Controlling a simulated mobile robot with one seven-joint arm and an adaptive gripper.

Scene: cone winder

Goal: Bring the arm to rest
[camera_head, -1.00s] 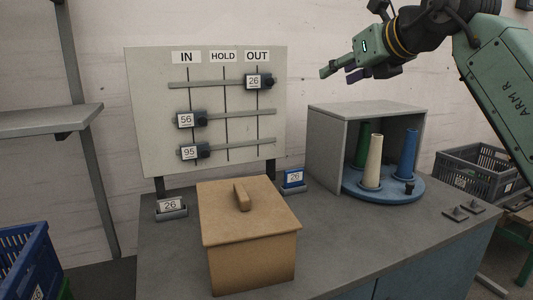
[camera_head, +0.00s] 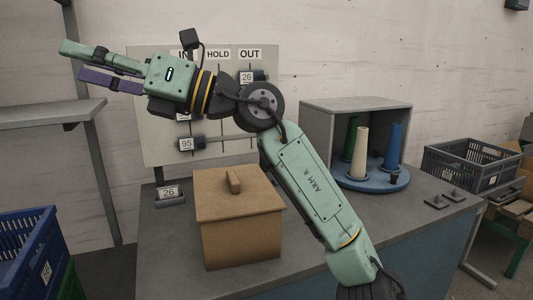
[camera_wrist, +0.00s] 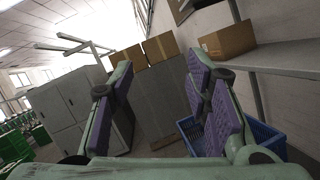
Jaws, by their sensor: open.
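My gripper (camera_head: 95,68) is raised at the upper left in the head view, in front of the left edge of the board and well above the table. It points left. In the wrist view my gripper (camera_wrist: 160,95) shows its two fingers with purple pads spread apart, with nothing between them. My arm reaches up from the lower right of the head view and hides part of the IN/HOLD/OUT board (camera_head: 155,140) and its sliders. A slider marked 26 (camera_head: 247,77) is under OUT. A slider marked 95 (camera_head: 187,144) is at the left on the lowest rail.
A lidded brown box (camera_head: 240,235) stands on the grey table (camera_head: 165,260). A grey cabinet (camera_head: 318,140) behind it holds green, white and blue cones on a blue turntable (camera_head: 375,180). A grey shelf (camera_head: 50,115) and blue crate (camera_head: 25,250) are at the left.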

